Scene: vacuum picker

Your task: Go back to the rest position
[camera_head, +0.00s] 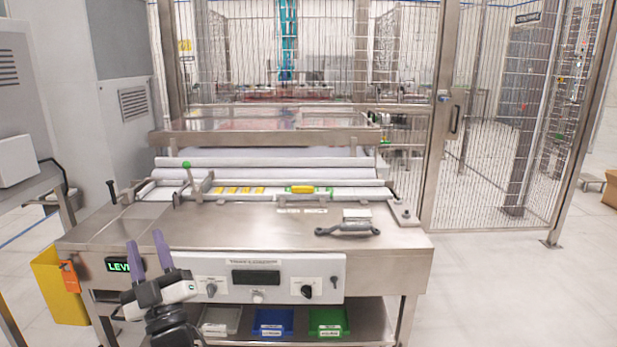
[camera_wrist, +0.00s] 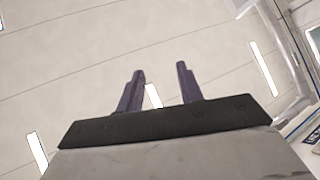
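My gripper (camera_head: 147,254) stands upright at the front left of the steel workbench (camera_head: 130,226), in front of its control panel in the head view. Its two purple fingers are apart with nothing between them. In the wrist view my gripper (camera_wrist: 160,84) points up at the ceiling and its fingers are spread and empty. The gripper hides part of the green-lit display (camera_head: 117,265) on the bench front.
On the bench lie a grey handled tool (camera_head: 347,230) and a yellow-green item (camera_head: 302,189) on the white strip. A green-knobbed lever (camera_head: 187,167) stands at left. Below are a blue bin (camera_head: 272,322) and a green bin (camera_head: 328,322). A yellow bin (camera_head: 60,286) is at left. Floor at right is clear.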

